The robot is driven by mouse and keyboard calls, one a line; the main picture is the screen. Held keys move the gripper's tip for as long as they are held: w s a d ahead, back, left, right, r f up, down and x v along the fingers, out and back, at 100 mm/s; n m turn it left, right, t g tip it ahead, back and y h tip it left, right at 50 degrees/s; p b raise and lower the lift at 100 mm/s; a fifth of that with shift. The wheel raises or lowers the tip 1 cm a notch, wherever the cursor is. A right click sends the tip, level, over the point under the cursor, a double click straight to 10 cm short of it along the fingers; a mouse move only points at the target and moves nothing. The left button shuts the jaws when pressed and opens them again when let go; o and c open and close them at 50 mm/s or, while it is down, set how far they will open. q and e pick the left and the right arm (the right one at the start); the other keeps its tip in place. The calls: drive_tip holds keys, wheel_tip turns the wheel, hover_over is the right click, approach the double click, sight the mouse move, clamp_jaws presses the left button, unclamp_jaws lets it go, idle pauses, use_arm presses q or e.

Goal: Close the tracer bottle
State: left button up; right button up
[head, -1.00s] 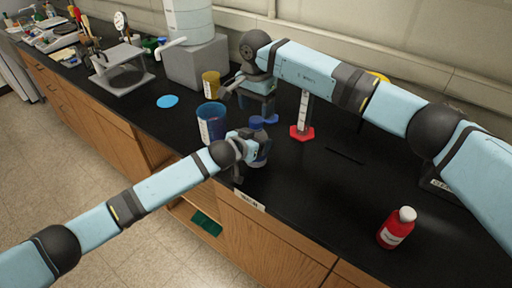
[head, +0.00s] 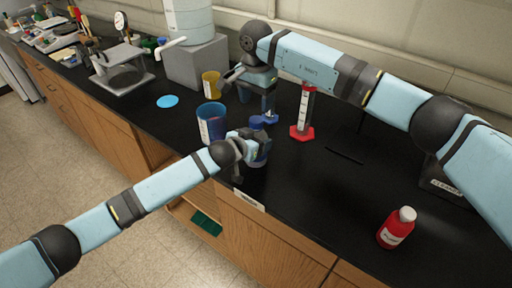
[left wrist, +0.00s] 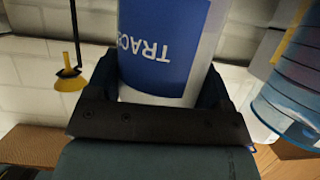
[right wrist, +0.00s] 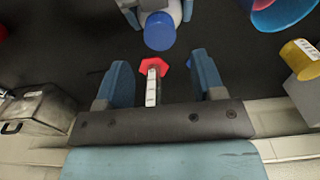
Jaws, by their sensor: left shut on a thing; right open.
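The tracer bottle (head: 263,157) is white with a blue label and looks upright at the counter's front edge. Its label (left wrist: 165,45) fills the upper middle of the left wrist view. My left gripper (head: 250,146) is shut around the bottle's body. A blue cap (right wrist: 160,31) shows over the bottle's top in the right wrist view; whether it is seated or only resting there, I cannot tell. My right gripper (right wrist: 158,75) is open and empty, with the cap ahead of its fingertips and apart from them. In the head view my right gripper (head: 263,108) hangs just behind the bottle.
A graduated cylinder with a red base (head: 302,132) stands right of my right gripper. A blue cup (head: 211,124) stands left of the bottle, with a yellow cup (head: 211,84) behind. A red bottle (head: 396,229) stands at front right. The counter between is mostly clear.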

sight(256, 119)
wheel_tip(256, 119, down, 7)
drive_tip(key=shift+r, duration=0.15)
drive_tip(key=shift+c, duration=0.3)
drive_tip(key=c, duration=0.9)
drive_tip(key=o, duration=1)
drive_tip(key=shift+r, duration=2.3)
drive_tip(key=o, duration=0.6)
wheel_tip(256, 119, up, 12)
